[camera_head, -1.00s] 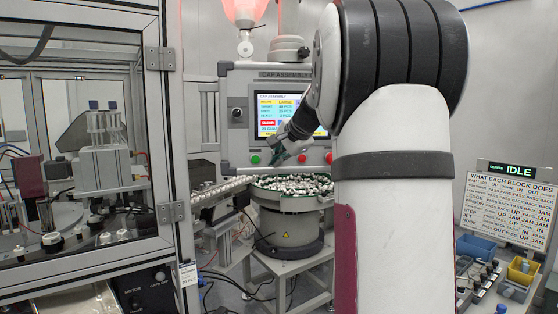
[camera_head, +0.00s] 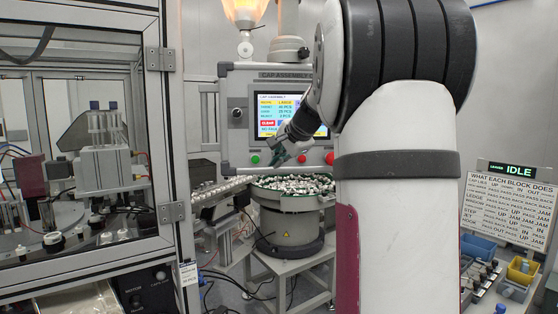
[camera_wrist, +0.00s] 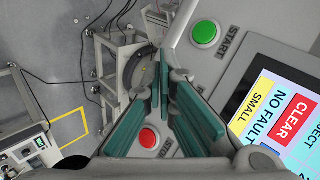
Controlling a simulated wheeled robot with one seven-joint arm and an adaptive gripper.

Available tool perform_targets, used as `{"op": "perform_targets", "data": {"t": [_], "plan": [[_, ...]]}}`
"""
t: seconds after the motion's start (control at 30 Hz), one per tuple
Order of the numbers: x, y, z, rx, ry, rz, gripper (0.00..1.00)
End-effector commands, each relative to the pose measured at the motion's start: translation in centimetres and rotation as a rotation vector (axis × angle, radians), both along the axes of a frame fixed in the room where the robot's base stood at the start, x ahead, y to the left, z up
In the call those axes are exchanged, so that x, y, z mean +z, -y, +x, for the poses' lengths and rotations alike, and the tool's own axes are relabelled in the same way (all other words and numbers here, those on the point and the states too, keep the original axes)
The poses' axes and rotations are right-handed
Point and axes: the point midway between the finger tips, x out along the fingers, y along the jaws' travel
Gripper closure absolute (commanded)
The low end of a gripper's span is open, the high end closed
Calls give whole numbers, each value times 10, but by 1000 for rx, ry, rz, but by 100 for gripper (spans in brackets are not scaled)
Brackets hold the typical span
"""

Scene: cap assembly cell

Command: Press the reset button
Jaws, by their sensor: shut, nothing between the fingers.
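The control panel (camera_head: 240,140) stands behind my arm, with a row of buttons under its lit screen (camera_head: 268,112). A green button (camera_head: 255,159) is at the row's left; in the wrist view the green button (camera_wrist: 204,33) is labelled START. A red button (camera_head: 301,158) is further right, and another red one (camera_head: 329,158) is beside my arm. One red button (camera_wrist: 146,137) shows between my fingers in the wrist view. I cannot read a reset label. My gripper (camera_head: 277,158) is shut and empty, its teal fingers (camera_wrist: 168,75) close to the panel; contact cannot be told.
A bowl feeder (camera_head: 290,195) full of small parts stands below the panel. A framed glass enclosure (camera_head: 165,130) is at left. A sign (camera_head: 510,205) reading IDLE and bins (camera_head: 520,270) are at right. The wrist view's screen (camera_wrist: 285,110) reads NO FAULT.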

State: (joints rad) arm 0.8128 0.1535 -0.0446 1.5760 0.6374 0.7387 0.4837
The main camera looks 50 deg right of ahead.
Motion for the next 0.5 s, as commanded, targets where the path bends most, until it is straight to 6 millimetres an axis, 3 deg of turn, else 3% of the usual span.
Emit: {"op": "perform_targets", "data": {"t": [0.17, 0.5], "plan": [[0, -2, -2, 0, 0, 0, 100], [1, -21, -26, 1, 0, -1, 100]]}}
